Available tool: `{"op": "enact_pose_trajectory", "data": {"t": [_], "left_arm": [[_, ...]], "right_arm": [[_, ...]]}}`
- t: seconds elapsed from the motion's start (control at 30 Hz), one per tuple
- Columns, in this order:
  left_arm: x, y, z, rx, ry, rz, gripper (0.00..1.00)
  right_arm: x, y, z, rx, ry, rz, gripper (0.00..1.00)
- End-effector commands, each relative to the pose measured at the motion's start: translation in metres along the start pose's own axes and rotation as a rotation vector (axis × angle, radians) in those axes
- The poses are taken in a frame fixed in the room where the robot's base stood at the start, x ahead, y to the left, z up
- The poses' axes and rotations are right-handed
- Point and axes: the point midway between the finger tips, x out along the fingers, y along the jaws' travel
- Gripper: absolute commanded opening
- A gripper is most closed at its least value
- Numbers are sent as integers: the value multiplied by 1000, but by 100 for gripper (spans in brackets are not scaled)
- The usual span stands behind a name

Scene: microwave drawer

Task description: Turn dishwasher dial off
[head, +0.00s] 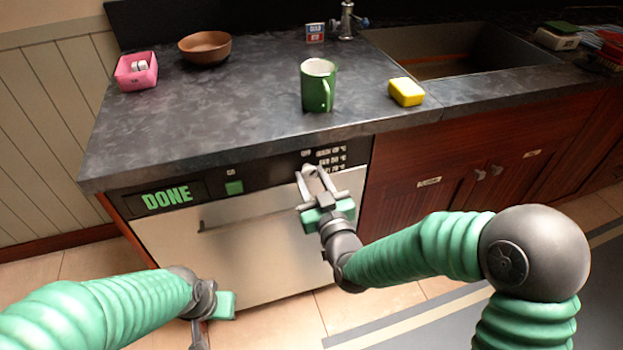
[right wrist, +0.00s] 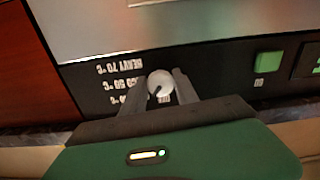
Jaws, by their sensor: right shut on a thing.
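The dishwasher (head: 255,245) is built in under the counter, with a black control strip along its top. Its dial (head: 309,170) is a light round knob at the right end of the strip, beside white program labels. In the right wrist view the dial (right wrist: 160,83) shows a dark pointer mark. My right gripper (head: 312,178) has its fingers on both sides of the dial, shut on it; the wrist view shows the fingers (right wrist: 165,88) too. My left gripper (head: 208,335) is low at the bottom left, in front of the dishwasher; its fingers are partly cut off by the frame edge.
The display (head: 167,196) reads DONE, with a green button (head: 234,188) to its right. A door handle (head: 255,212) lies below. On the counter stand a green mug (head: 318,85), yellow sponge (head: 406,92), brown bowl (head: 205,46) and pink container (head: 136,72).

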Motion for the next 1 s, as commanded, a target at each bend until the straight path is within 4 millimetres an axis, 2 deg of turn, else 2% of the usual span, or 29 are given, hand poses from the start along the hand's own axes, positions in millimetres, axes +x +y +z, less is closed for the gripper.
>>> {"op": "enact_pose_trajectory", "data": {"t": [0.6, 1.0], "left_arm": [[18, 0, 4, 0, 0, 0, 0], [23, 0, 6, 0, 0, 0, 0]], "right_arm": [[0, 0, 0, -489, 4, 0, 0], [0, 0, -1, -687, 2, -1, 0]]}}
